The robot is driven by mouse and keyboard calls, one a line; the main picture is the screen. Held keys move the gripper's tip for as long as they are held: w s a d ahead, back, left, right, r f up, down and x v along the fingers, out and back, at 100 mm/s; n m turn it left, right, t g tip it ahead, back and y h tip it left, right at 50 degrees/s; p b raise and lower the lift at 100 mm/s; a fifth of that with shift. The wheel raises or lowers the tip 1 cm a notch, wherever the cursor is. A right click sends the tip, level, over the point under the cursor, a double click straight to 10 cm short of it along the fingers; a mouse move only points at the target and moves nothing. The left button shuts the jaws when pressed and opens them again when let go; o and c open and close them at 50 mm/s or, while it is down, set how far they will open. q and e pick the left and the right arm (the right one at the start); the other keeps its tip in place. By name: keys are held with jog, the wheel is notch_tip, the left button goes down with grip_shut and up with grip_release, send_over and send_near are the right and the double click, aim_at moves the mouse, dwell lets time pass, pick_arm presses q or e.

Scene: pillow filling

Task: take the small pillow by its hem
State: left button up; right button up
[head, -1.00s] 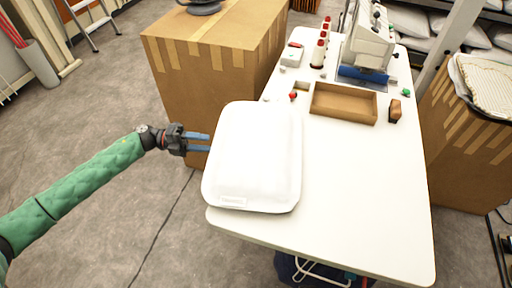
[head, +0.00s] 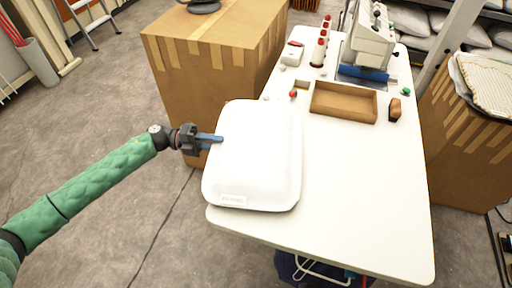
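The small pillow (head: 254,160) is white, plump and roughly rectangular, with a small label near its front edge. It lies flat at the left edge of the white table (head: 350,205). My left gripper (head: 214,140) reaches in from the left at the pillow's left hem. One blue finger shows over the top of the edge; the other is lower and its tip is hidden by the pillow. The fingers straddle the hem, but I cannot tell whether they press on it. My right gripper is not in view.
A brown open tray (head: 343,103), thread spools (head: 319,52) and a sewing machine (head: 370,45) stand at the back of the table. A large cardboard box (head: 211,75) stands behind my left gripper. The table's right and front parts are clear.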

pick_arm(q)
grip_shut()
jog(key=shift+r+p, duration=1)
jog(key=shift+r, duration=1.5)
